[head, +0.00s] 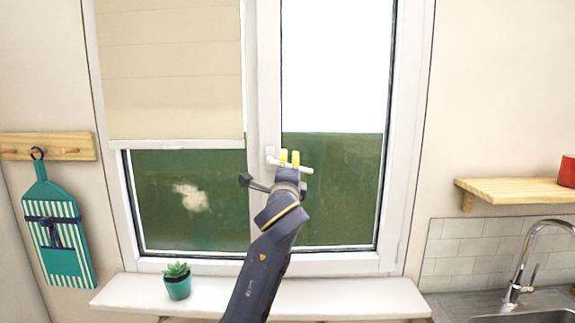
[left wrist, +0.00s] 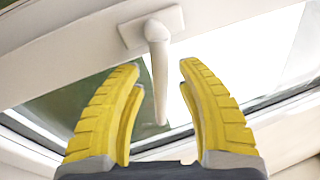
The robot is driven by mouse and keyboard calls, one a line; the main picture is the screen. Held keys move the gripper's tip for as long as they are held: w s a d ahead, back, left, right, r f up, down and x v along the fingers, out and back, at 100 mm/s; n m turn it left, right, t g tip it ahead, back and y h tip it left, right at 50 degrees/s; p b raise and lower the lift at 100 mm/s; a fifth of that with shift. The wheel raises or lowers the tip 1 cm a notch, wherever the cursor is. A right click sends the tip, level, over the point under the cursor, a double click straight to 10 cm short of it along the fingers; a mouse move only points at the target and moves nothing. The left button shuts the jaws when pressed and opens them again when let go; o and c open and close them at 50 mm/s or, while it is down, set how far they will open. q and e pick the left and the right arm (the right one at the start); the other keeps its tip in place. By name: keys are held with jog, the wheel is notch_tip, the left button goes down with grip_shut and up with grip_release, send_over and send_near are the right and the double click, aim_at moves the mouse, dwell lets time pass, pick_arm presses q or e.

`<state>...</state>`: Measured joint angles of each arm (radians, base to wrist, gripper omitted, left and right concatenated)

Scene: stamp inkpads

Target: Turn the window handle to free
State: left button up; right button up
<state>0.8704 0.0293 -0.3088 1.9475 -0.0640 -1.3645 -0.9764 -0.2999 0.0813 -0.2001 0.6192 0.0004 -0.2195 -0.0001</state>
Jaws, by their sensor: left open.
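The white window handle (head: 306,170) is on the window's middle frame. Its lever points to the right and slightly down in the head view. In the left wrist view, the handle (left wrist: 158,75) runs from its base plate down between my fingers. In the left wrist view, the open left gripper (left wrist: 159,66) has one finger on each side of the lever, with gaps visible. My right gripper is not in view.
A white sill (head: 340,298) runs below the window, with a potted succulent (head: 177,283) at its left. A beige blind (head: 172,70) covers the upper left pane. A wooden shelf (head: 510,190) and a tap (head: 524,262) stand at the right.

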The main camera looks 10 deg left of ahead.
pick_arm(q)
jog(key=v, duration=1)
jog(key=shift+s, duration=0.15)
jog(key=shift+c, duration=0.4)
